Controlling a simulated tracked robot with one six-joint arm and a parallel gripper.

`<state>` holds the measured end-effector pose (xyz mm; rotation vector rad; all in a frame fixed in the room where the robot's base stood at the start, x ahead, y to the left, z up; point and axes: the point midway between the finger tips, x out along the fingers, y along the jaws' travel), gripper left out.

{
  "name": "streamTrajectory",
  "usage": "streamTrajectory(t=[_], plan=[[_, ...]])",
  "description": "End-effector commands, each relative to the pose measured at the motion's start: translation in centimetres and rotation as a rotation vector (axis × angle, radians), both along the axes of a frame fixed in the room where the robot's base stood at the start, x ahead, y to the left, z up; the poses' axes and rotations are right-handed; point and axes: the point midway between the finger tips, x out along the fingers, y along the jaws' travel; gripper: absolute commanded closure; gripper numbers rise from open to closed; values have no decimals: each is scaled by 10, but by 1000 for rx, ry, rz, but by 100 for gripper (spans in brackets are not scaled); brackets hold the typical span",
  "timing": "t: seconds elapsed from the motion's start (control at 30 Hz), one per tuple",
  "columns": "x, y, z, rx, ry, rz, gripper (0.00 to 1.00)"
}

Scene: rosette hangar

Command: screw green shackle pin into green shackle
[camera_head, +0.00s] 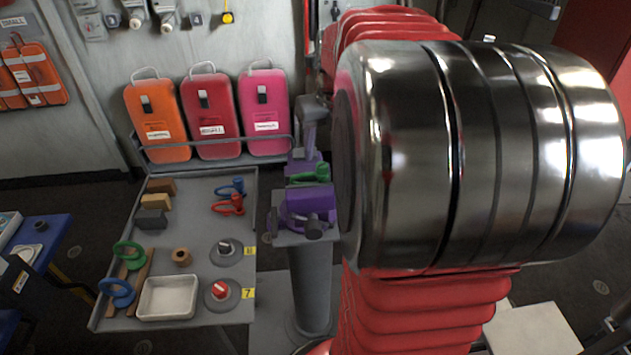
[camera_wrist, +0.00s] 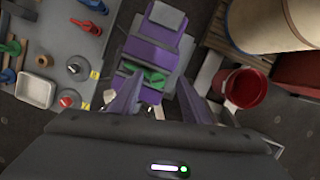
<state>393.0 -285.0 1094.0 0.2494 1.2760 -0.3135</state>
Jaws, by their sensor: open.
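The green shackle (camera_head: 310,175) sits at the purple vise (camera_head: 308,203) on a grey pedestal, right of the table. In the wrist view the green shackle (camera_wrist: 154,77) lies at the purple vise (camera_wrist: 152,52), in the gap between my fingers. My gripper (camera_wrist: 160,80) is open, with its two fingers reaching towards the vise. I cannot tell how far the fingertips are from the green shackle. The green shackle pin cannot be told apart from the shackle here.
A grey table (camera_head: 205,250) on the left holds a blue shackle (camera_head: 233,187), a red shackle (camera_head: 230,205), a white tray (camera_head: 167,298), wooden blocks and knobs. A red bucket (camera_wrist: 246,88) and a large drum stand right of the vise in the wrist view.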

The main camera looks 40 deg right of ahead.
Motion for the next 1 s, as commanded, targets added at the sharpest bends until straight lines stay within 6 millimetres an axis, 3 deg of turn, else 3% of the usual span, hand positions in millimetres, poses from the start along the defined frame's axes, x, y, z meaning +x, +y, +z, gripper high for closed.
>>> streamTrajectory(t=[1.0], plan=[[0,0,0,0,2,674,57]])
